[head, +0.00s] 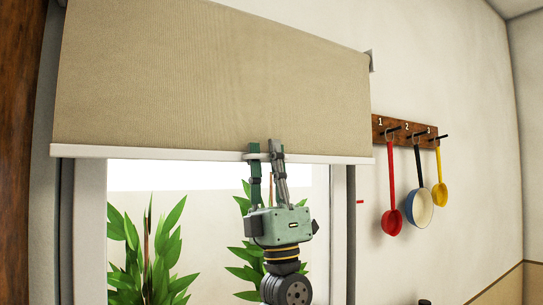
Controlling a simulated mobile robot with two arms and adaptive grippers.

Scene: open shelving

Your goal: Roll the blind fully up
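The beige fabric blind (210,80) hangs over the upper part of the window, with its white bottom bar (130,153) running across it. The glass below the bar is uncovered. My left gripper (266,151) points up from below, with its two fingertips at the bottom bar, right of its middle. The fingers stand a little apart, with a small pale part of the bar area between them. I cannot tell whether they grip it. My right gripper is not in view.
A wooden hook rail (393,124) on the wall right of the window holds a red ladle (391,218), a blue-rimmed pan (420,208) and a yellow ladle (439,193). Green plants (150,255) show through the window. A dark vertical post (351,235) stands at the window's right side.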

